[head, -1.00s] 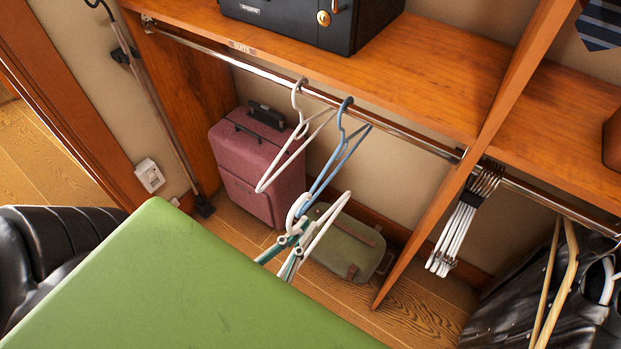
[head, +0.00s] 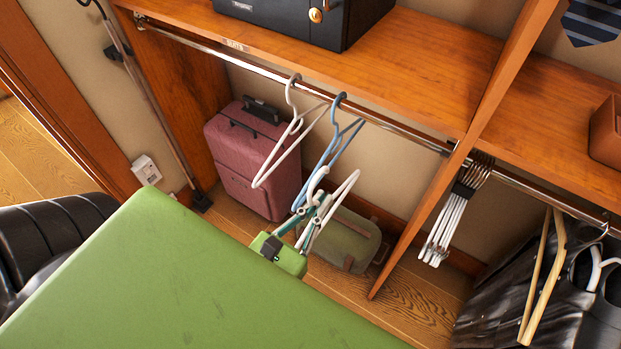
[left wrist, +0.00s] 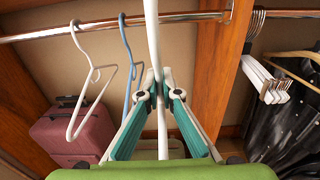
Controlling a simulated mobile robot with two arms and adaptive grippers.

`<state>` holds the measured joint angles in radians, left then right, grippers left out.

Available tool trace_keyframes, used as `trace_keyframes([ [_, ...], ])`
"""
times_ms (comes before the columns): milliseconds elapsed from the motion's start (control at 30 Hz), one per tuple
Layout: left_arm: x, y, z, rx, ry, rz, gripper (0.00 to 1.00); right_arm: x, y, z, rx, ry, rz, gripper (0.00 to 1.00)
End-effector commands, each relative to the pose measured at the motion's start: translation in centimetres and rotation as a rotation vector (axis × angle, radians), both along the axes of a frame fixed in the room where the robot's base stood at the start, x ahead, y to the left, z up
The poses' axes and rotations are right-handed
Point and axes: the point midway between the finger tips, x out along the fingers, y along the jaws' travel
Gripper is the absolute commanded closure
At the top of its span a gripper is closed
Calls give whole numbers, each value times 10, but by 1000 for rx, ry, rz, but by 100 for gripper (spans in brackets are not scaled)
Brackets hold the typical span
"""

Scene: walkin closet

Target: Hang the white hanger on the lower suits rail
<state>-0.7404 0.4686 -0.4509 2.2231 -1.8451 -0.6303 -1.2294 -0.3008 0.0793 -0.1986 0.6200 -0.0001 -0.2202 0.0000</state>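A white hanger (head: 347,189) is held by my left gripper (head: 311,212). It stands out in front of and below the suits rail (head: 275,77), which carries a small label on the shelf edge above it. In the left wrist view the fingers (left wrist: 159,98) are shut around the hanger's white rod (left wrist: 153,35), which rises across the rail (left wrist: 190,17) in the picture. In the head view the held hanger's hook appears below the rail, apart from it. My right gripper is not in view.
Another white hanger (head: 281,153) and a blue hanger (head: 331,151) hang on the rail. Bare rail lies between the blue hanger and the wooden divider (head: 455,163). White clip hangers (head: 448,222) hang beyond the divider. A maroon suitcase (head: 240,172) and green bag (head: 343,239) stand below.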

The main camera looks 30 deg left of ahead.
Motion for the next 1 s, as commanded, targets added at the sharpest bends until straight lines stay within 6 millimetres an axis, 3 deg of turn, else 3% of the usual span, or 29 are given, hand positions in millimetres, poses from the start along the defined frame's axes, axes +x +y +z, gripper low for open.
trace_keyframes([
  [1000,103,-3,2,-1,-2,1,100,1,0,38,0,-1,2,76],
])
